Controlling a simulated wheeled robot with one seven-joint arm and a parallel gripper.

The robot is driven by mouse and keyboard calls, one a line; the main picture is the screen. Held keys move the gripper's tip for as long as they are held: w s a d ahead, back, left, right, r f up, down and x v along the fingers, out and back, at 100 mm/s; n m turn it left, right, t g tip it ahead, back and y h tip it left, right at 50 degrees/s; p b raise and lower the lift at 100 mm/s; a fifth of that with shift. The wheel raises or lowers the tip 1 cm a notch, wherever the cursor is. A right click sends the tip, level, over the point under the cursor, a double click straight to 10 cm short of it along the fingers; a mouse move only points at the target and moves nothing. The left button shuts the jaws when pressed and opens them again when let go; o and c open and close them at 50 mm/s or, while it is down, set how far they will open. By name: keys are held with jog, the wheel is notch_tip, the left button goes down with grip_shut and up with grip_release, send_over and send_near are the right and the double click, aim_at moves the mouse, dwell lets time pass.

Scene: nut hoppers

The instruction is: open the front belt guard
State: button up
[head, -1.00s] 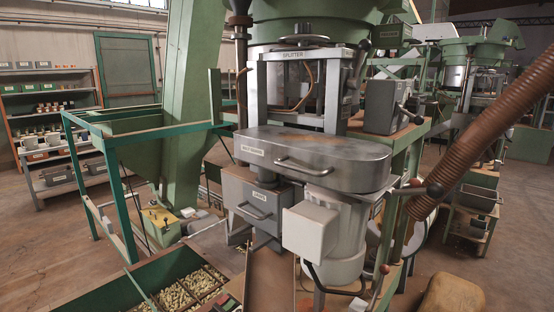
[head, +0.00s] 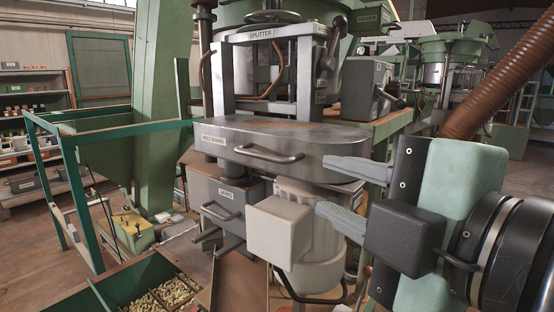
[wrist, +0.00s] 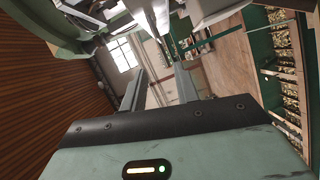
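The front belt guard (head: 290,150) is a rounded grey metal cover labelled "BELT GUARD", with a bar handle (head: 268,154) on its front face. It sits level below the splitter frame and looks closed. My gripper (head: 335,190) comes in from the right in the head view, its two grey fingers apart and nothing between them. The upper finger overlaps the guard's right end in the picture; I cannot tell whether it touches. The handle is to the left of the fingertips. In the wrist view the gripper's fingers (wrist: 160,92) are also spread and empty.
Below the guard are a grey box labelled "JAWS" (head: 217,202) with its own handle, and a pale motor housing (head: 280,228). A brown ribbed hose (head: 498,78) hangs at the upper right. A green bin of nuts (head: 120,285) stands at lower left, beside a green rail frame (head: 70,160).

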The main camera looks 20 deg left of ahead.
aim_at(263, 157)
jog(key=p+x, duration=0.3)
jog(key=x, duration=0.5)
jog(key=p+x, duration=0.3)
jog(key=x, duration=0.6)
jog(key=shift+w+a+r, duration=0.1)
jog(key=shift+w+r, duration=0.1)
grip_shut()
